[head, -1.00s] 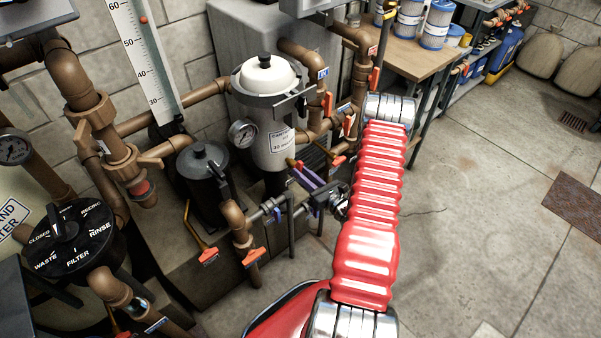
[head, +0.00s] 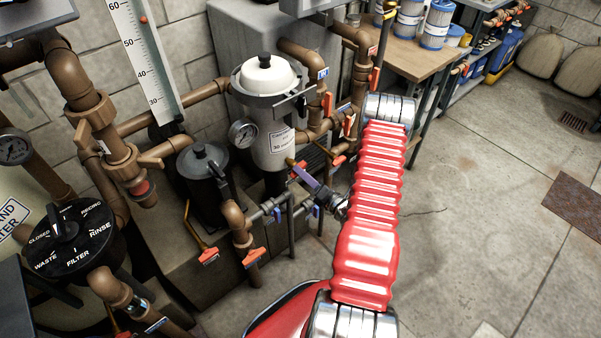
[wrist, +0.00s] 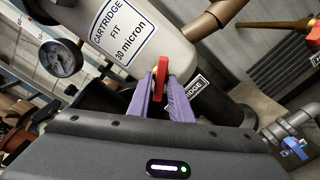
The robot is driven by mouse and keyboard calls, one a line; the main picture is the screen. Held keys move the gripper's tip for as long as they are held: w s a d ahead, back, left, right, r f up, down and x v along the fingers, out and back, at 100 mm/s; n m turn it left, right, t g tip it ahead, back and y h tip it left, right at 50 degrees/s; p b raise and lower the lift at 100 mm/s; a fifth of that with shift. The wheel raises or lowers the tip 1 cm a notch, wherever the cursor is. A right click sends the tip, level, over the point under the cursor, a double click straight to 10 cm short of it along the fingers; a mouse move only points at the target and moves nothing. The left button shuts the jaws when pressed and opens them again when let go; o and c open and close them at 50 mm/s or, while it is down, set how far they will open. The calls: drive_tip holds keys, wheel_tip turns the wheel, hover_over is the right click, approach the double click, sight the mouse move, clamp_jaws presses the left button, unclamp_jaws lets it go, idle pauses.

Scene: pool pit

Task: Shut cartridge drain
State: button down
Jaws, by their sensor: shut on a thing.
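The cartridge filter (head: 268,130) is a pale upright tank with a label and a white lid, left of my arm in the head view. Its labelled body (wrist: 125,30) fills the top of the wrist view. A small orange-red drain handle (wrist: 159,78) shows in front of the tank's lower part. My gripper (wrist: 161,88), with purple fingers, is shut on this handle. In the head view the handle (head: 300,173) shows at the tips of my gripper (head: 305,176). The valve body behind the fingers is mostly hidden.
A pressure gauge (head: 243,133) sits left of the tank. Brown pipes with several orange handles (head: 349,124) stand close to its right. A black pump pot (head: 203,170) and a low pipe with blue handles (head: 277,214) are near my gripper.

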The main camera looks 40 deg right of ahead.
drive_tip(key=m, duration=0.7)
drive_tip(key=shift+d+f, duration=0.1)
drive_tip(key=shift+d, duration=0.1)
drive_tip(key=c, duration=1.7)
unclamp_jaws()
drive_tip(key=shift+a, duration=0.1)
drive_tip(key=s, duration=0.7)
drive_tip(key=shift+n, duration=0.3)
